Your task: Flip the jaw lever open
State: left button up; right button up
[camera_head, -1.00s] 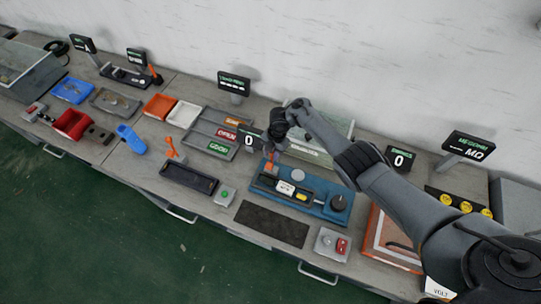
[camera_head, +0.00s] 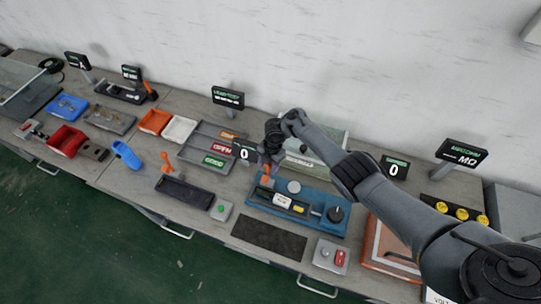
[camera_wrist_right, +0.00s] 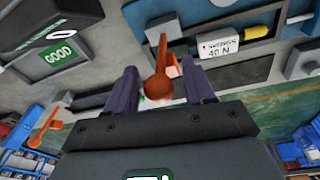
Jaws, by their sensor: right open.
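The orange jaw lever (camera_head: 266,180) stands at the left end of the blue test fixture (camera_head: 316,193). In the right wrist view the lever (camera_wrist_right: 158,72) is between the two fingers of my right gripper (camera_wrist_right: 160,82), with its rounded end towards the palm. The fingers are apart, and gaps show on both sides of the lever. In the head view my right gripper (camera_head: 268,160) is just above the lever and partly hides it. My left gripper is not in view.
The fixture holds a white and yellow labelled tool (camera_head: 289,204) and a dark knob (camera_head: 335,214). A counter sign (camera_head: 244,152) stands close behind the gripper. Another orange lever (camera_head: 167,162) is to the left. A dark mat (camera_head: 268,236) lies clear in front.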

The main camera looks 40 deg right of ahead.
notch_tip(320, 180, up, 10)
jog(key=d+p, duration=0.1)
jog(key=p, duration=0.1)
jog(key=shift+d+f, duration=0.2)
jog(key=shift+d, duration=0.15)
